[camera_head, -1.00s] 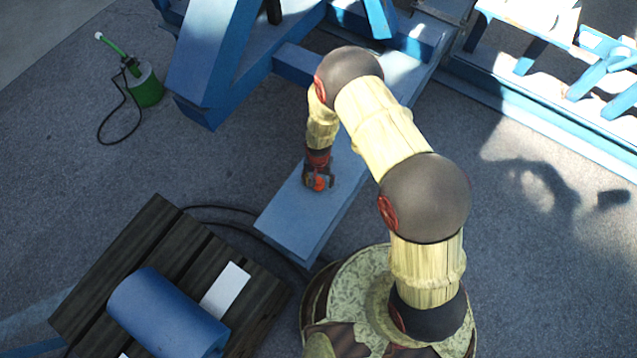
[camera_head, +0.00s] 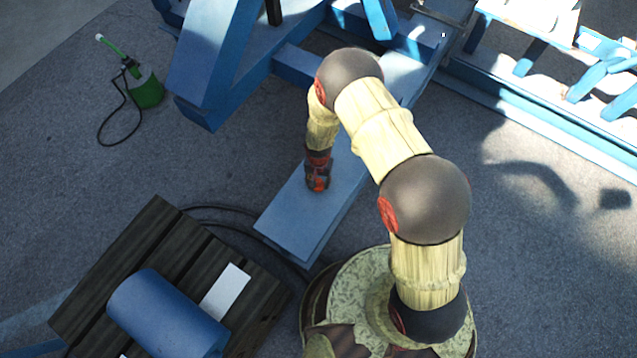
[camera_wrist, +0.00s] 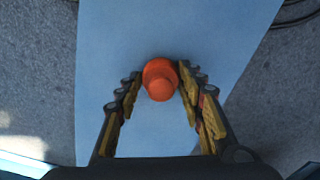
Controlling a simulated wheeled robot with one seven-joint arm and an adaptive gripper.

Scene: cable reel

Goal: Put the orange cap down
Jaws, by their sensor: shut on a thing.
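The orange cap (camera_wrist: 160,78) is a round piece with a raised knob. In the wrist view it sits between the fingertips of my gripper (camera_wrist: 160,82), which is shut on it. In the head view my gripper (camera_head: 318,180) points down over the near end of a flat blue beam (camera_head: 290,215). Only a little orange shows there between the dark fingers. The beam's flat top also fills the middle of the wrist view (camera_wrist: 215,35). I cannot tell whether the cap touches the beam or is held just above it.
A wooden pallet (camera_head: 165,225) with a blue cylinder (camera_head: 165,315) and a white card (camera_head: 225,292) lies at lower left. A green canister (camera_head: 147,90) with a hose stands at upper left. Blue frame parts (camera_head: 215,60) rise behind the beam. Dark cable lies nearby.

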